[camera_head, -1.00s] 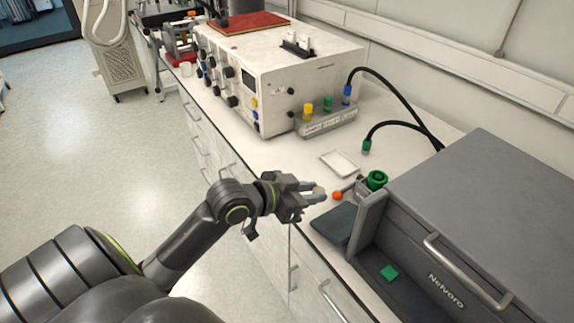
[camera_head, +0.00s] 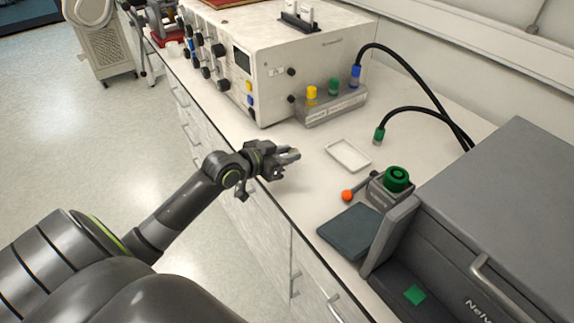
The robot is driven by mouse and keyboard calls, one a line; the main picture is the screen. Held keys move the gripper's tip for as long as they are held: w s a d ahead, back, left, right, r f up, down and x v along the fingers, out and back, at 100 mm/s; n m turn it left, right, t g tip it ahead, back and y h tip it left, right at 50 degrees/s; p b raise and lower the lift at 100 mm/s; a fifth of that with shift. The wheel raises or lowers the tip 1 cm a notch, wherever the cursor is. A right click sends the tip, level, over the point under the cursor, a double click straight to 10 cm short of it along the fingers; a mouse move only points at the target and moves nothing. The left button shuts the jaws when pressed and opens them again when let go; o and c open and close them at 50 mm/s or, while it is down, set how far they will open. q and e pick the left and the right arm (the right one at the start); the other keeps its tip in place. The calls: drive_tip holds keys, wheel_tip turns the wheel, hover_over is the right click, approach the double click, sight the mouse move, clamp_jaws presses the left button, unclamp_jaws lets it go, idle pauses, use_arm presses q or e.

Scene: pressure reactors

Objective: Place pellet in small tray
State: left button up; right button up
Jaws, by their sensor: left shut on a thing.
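The small white tray (camera_head: 337,148) lies flat and empty on the bench, to the right of my left gripper. My left gripper (camera_head: 291,155) is shut on a small pale pellet (camera_head: 294,150), which is mostly hidden between the fingertips. The gripper is over the bench near its front edge, apart from the tray. My right gripper is not in view.
A white instrument (camera_head: 290,65) stands behind. Bench between gripper and tray is clear.

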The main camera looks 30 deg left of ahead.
sight(287, 171)
use_arm(q)
wheel_tip(287, 171, down, 4)
drive_tip(key=shift+f, duration=0.1)
drive_tip(key=shift+f+b, duration=0.1)
drive_tip(key=shift+b, duration=0.2)
drive_tip(key=o, duration=1)
drive_tip(key=shift+c, duration=0.2)
